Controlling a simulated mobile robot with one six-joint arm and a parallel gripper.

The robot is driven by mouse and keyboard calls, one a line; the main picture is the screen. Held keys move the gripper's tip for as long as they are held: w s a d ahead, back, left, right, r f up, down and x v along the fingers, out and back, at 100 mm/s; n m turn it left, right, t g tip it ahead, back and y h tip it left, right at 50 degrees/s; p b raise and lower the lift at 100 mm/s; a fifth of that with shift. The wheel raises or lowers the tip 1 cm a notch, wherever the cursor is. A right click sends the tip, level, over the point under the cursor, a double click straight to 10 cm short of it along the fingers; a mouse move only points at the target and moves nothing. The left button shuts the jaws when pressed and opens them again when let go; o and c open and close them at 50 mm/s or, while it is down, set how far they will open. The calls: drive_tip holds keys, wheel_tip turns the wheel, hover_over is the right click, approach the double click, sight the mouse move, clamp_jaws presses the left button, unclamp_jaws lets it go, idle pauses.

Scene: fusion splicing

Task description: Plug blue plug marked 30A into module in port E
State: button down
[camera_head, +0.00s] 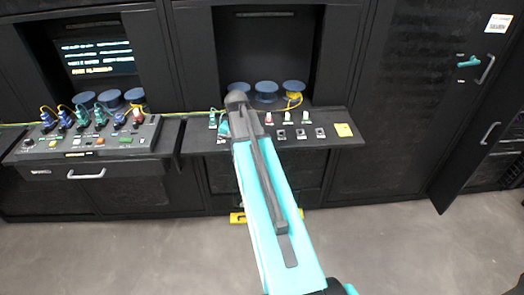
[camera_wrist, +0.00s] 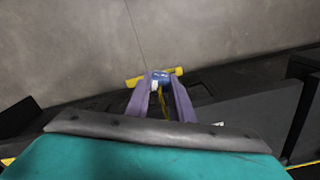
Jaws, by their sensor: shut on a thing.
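My gripper (camera_wrist: 160,84) is shut on a small blue plug in the wrist view. The blue plug (camera_wrist: 161,75) sits between the purple fingertips, and a thin yellow cable hangs between the fingers. Its marking is too small to read. In the head view my teal arm reaches up to the right-hand console shelf (camera_head: 215,143) and hides the gripper and the plug. That shelf carries several dark square ports (camera_head: 300,134) and a few small red, white and green plugs. Port letters cannot be read, so I cannot tell which is port E.
The left console (camera_head: 120,148) holds several blue, teal and red plugs with yellow cables. Blue spools (camera_head: 266,91) stand behind the right shelf. A yellow bar (camera_head: 237,217) lies low under that shelf. A cabinet door stands open at right. The grey floor (camera_head: 400,255) in front is clear.

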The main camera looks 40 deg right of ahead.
drive_tip(key=a+f+n+b, duration=0.1)
drive_tip(key=a+n, duration=0.3)
drive_tip(key=a, duration=0.5)
drive_tip(key=a+f+n+b, duration=0.1)
drive_tip(key=a+f+n, duration=0.2)
drive_tip(key=a, duration=0.7)
drive_tip(key=a+f+n+b, duration=0.2)
drive_tip(key=a+f+n, duration=0.1)
drive_tip(key=a, duration=0.6)
drive_tip(key=shift+w+a+n, duration=0.2)
drive_tip(key=shift+w+n, duration=0.15)
drive_tip(key=shift+n, duration=0.55)
drive_tip(key=shift+s+f, duration=0.1)
